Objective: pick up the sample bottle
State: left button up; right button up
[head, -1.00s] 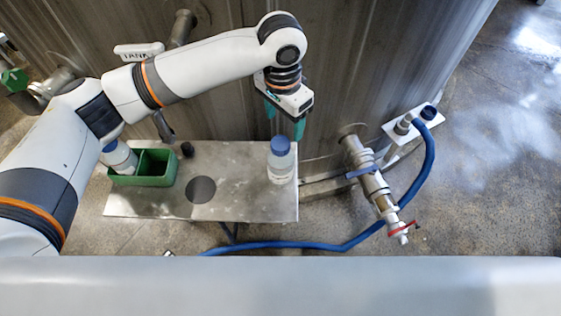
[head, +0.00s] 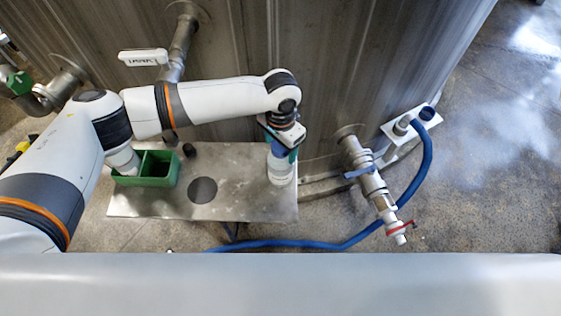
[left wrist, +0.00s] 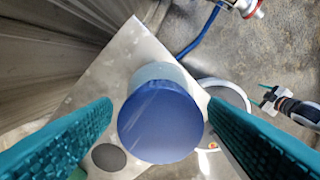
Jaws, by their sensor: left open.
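The sample bottle (head: 281,173) is white with a blue cap and stands upright near the right end of the metal shelf. My left gripper (head: 282,150) is right above and around its top, hiding much of the cap. In the left wrist view the blue cap (left wrist: 160,120) sits between the two teal fingers (left wrist: 155,125), which are open, with a gap on the left and a narrower one on the right.
The metal shelf (head: 240,190) has a dark round spot and a small black cap (head: 189,150) on it. The tank wall (head: 330,70) rises close behind. A valve pipe (head: 375,190) and blue hose (head: 425,165) are to the right.

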pick_arm(q)
jog(key=shift+f, duration=0.3)
grip_shut()
jog(key=shift+r, duration=0.1)
